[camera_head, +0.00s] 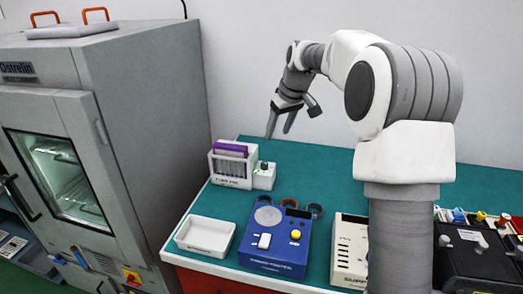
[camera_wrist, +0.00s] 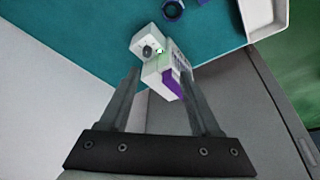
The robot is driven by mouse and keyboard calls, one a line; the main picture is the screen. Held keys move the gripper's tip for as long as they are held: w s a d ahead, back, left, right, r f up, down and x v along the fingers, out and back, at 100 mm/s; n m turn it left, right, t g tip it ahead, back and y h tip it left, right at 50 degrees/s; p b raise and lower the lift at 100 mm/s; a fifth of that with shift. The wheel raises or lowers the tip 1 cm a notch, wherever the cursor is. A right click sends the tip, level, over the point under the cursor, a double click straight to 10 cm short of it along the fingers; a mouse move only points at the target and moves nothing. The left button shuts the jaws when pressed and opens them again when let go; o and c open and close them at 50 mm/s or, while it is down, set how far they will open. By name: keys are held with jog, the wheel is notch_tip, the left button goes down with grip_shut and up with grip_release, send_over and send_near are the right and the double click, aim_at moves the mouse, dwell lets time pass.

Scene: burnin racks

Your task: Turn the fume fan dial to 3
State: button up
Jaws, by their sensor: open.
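The fume fan (camera_head: 228,171) is a white slatted box with a purple top, near the back left of the green bench. Its purple part (camera_wrist: 173,84) also shows in the wrist view. A small white control box (camera_head: 264,180) adjoins its right side and carries a dark round dial (camera_head: 263,166). The dial (camera_wrist: 147,51) also shows in the wrist view, beyond my fingertips. Its setting is too small to read. My gripper (camera_head: 279,132) is open and empty, pointing down above and behind the fume fan, apart from the dial. Its fingers (camera_wrist: 159,76) are spread in the wrist view.
A grey oven cabinet (camera_head: 150,110) stands tall to the left of the bench. A white tray (camera_head: 205,252), a blue device (camera_head: 275,263) and dark rings (camera_head: 315,210) lie in front. A white supply box (camera_head: 346,250) and a black unit (camera_head: 478,262) stand right. The bench's back middle is clear.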

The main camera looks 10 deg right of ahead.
jog(key=w+d+f+p, duration=0.2)
jog(key=w, duration=0.4)
jog(key=p, duration=0.1)
send_near(265, 163)
jog(key=shift+n+y, duration=0.3)
jog(key=shift+y, duration=0.1)
jog(key=x, duration=0.8)
jog(key=shift+w+d+f, duration=0.1)
jog(key=shift+d+f, duration=0.1)
jog(key=shift+f, duration=0.15)
grip_shut()
